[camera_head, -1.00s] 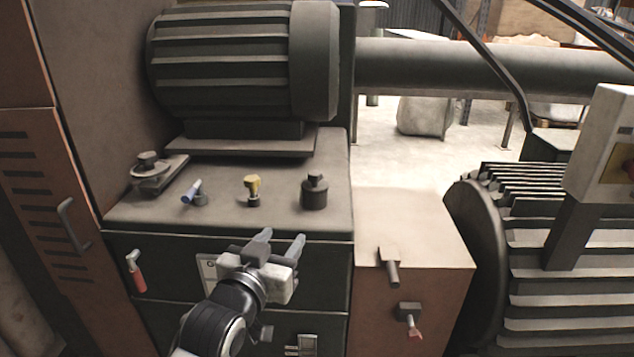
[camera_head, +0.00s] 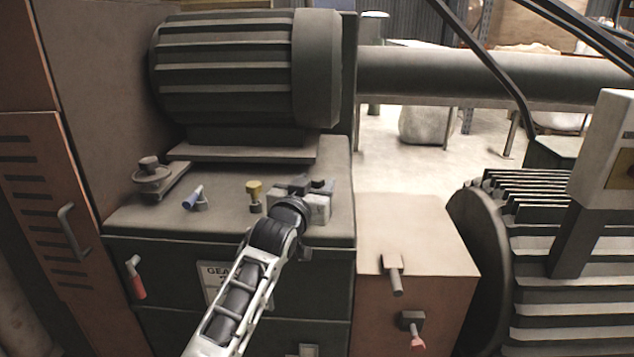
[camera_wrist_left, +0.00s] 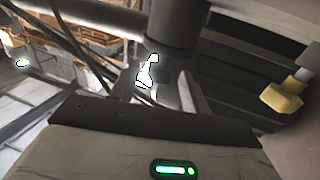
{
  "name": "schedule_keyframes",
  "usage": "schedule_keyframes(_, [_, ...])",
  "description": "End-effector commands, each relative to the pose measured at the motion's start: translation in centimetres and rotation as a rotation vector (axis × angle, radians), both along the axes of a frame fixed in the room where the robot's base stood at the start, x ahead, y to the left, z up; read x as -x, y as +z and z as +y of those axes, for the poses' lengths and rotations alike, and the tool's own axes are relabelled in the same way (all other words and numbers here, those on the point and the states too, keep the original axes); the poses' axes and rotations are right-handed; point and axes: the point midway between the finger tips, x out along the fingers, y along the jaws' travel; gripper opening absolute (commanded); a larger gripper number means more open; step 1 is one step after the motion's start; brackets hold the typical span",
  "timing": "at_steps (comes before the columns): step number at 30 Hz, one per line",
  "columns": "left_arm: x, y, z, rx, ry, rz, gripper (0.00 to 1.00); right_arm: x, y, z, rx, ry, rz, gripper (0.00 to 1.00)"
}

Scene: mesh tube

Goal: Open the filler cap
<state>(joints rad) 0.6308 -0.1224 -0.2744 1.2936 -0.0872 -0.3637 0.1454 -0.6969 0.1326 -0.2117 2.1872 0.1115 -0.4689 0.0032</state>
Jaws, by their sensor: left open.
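The filler cap (camera_head: 322,186) appears to be the dark, knobbed cap at the right end of the row on the machine's top. It is partly hidden by my left gripper (camera_head: 302,186), which is at it with open jaws. The left wrist view looks upside down. There a dark cylinder (camera_wrist_left: 168,22), likely the filler neck, hangs from the top, and a pale finger (camera_wrist_left: 192,98) stands close to its narrower end. I cannot tell whether the fingers touch the cap. My right gripper is not in view.
A yellow-topped fitting (camera_head: 254,193) stands just left of my gripper, with a blue-handled valve (camera_head: 193,198) further left. A large ribbed motor (camera_head: 235,70) sits behind. A red-handled lever (camera_head: 136,277) is on the front. The brown box top (camera_head: 405,225) at right is clear.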

Motion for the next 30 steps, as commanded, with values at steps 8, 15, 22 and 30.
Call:
schedule_keyframes(8, [-1.8,0.0,-0.5,0.001,0.000,0.000,0.47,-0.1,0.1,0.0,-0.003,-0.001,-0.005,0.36])
schedule_keyframes(15, [-1.9,0.0,-0.5,0.001,0.000,0.000,0.47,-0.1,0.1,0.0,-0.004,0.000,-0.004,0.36])
schedule_keyframes(22, [-1.9,0.0,-0.5,0.001,0.000,0.001,0.00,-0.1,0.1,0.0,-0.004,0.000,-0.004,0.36])
schedule_keyframes(30, [-1.9,0.5,-0.5,0.000,0.000,0.022,0.00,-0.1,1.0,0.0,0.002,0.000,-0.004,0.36])
